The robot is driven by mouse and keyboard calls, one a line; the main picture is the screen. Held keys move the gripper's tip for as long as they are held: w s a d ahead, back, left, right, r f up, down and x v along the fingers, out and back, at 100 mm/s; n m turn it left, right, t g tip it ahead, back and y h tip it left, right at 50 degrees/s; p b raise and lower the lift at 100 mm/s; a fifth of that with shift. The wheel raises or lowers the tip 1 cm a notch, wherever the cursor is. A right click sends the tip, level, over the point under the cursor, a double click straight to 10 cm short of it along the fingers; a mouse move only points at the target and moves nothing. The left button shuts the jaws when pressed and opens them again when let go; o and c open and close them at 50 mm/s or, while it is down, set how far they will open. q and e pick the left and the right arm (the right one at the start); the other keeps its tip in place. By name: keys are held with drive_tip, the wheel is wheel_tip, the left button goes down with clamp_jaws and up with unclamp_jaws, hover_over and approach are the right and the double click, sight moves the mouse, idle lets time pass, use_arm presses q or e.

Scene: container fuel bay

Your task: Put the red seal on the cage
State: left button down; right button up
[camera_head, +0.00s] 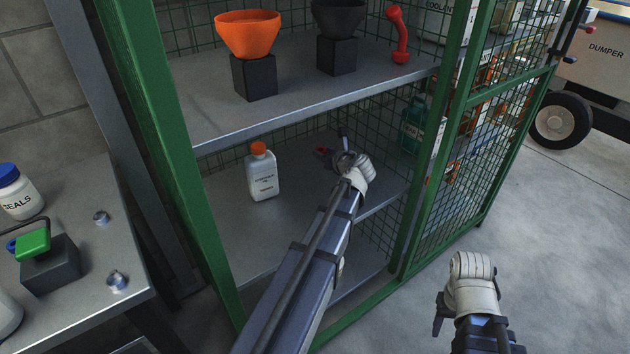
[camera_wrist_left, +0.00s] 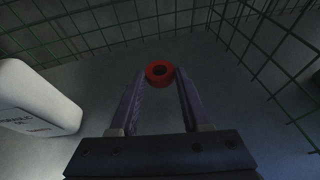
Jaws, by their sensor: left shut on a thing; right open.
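The red seal (camera_wrist_left: 160,72) is a small ring between the fingertips of my left gripper (camera_wrist_left: 160,84) in the left wrist view. My left gripper is shut on it. In the head view, my left gripper (camera_head: 328,153) reaches inside the green mesh cage (camera_head: 163,150), over its lower shelf (camera_head: 225,215). The red seal (camera_head: 321,152) shows only as a small red spot there, partly hidden by the fingers. I cannot tell whether it touches the shelf. My right gripper (camera_head: 439,318) is open and empty, outside the cage over the floor.
A white bottle with an orange cap (camera_head: 263,173) stands on the lower shelf, left of my left gripper. The upper shelf (camera_head: 290,100) holds an orange funnel (camera_head: 248,35), a dark funnel (camera_head: 338,17) and a red handset-shaped thing (camera_head: 398,35). A bench (camera_head: 85,260) with a SEALS jar (camera_head: 18,193) stands left.

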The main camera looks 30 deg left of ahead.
sight(325, 180)
use_arm(q)
drive_tip(key=shift+f+b, duration=3.45)
drive_tip(key=shift+f, duration=0.6)
use_arm(e)
wheel_tip(325, 180, down, 8)
drive_tip(key=shift+f, duration=0.1)
use_arm(q)
drive_tip(key=shift+f, duration=0.2)
drive_tip(key=shift+c, duration=1.8)
unclamp_jaws()
use_arm(e)
drive_tip(key=shift+f, duration=0.1)
use_arm(q)
drive_tip(key=shift+s+d+r, duration=0.2)
drive_tip(key=shift+r, duration=0.2)
drive_tip(key=p+v, duration=0.4)
drive_tip(key=v, duration=0.6)
drive_tip(key=shift+s+d, duration=0.15)
drive_tip(key=shift+s, duration=0.05)
drive_tip(key=shift+s+d+r+p, duration=0.15)
drive_tip(key=shift+s+d+p, duration=0.15)
drive_tip(key=shift+d, duration=0.1)
use_arm(e)
drive_tip(key=shift+r, duration=2.45)
